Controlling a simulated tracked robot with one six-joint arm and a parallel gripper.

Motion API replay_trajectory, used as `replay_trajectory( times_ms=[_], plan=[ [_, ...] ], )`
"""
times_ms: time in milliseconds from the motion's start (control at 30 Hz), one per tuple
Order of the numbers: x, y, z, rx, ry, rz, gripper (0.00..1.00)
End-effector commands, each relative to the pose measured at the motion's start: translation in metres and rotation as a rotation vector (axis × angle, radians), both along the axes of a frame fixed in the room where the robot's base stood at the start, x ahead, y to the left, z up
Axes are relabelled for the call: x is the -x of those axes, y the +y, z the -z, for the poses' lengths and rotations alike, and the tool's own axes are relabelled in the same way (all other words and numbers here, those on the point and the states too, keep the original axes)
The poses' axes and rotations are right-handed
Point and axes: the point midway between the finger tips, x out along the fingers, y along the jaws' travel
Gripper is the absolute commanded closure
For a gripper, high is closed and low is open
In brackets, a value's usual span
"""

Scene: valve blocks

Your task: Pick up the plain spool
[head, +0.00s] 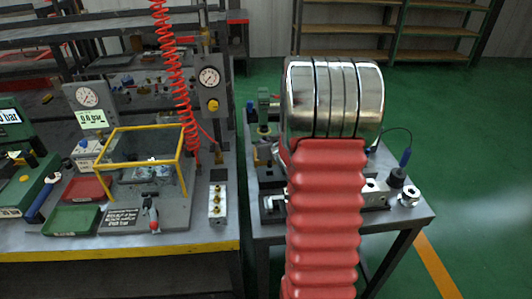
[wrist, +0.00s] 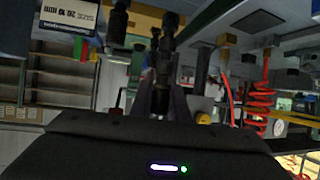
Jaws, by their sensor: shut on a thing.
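In the wrist view my gripper (wrist: 161,95) is shut on a dark, stepped rod (wrist: 161,70), which stands upright between the two fingers. It looks like a spool, but the picture is too dark to show whether it is plain. My gripper does not show in the head view, where my red ribbed arm cover and chrome rings fill the middle. A metal valve block (head: 375,191) lies on the small table at the right, partly hidden behind my arm.
The small grey table (head: 400,222) also bears a hex fitting (head: 409,196) and a blue-handled tool (head: 405,157). The left bench holds a red tray (head: 90,189), a green tray (head: 72,220) and a yellow-framed box (head: 150,129). A red coiled hose (head: 175,75) hangs over it. Green floor lies open at right.

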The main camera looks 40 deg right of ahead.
Motion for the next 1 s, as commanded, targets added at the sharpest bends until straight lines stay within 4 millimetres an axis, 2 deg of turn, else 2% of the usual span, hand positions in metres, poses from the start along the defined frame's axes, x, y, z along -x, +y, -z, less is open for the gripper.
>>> replay_trajectory(
  times_ms=[100,300,1000],
  plan=[
    [0.000,0.000,-0.019,0.003,-0.003,0.000,1.00],
    [0.000,0.000,-0.033,0.000,-0.001,0.000,1.00],
    [-0.002,0.004,-0.034,0.000,-0.001,-0.004,1.00]
  ],
)
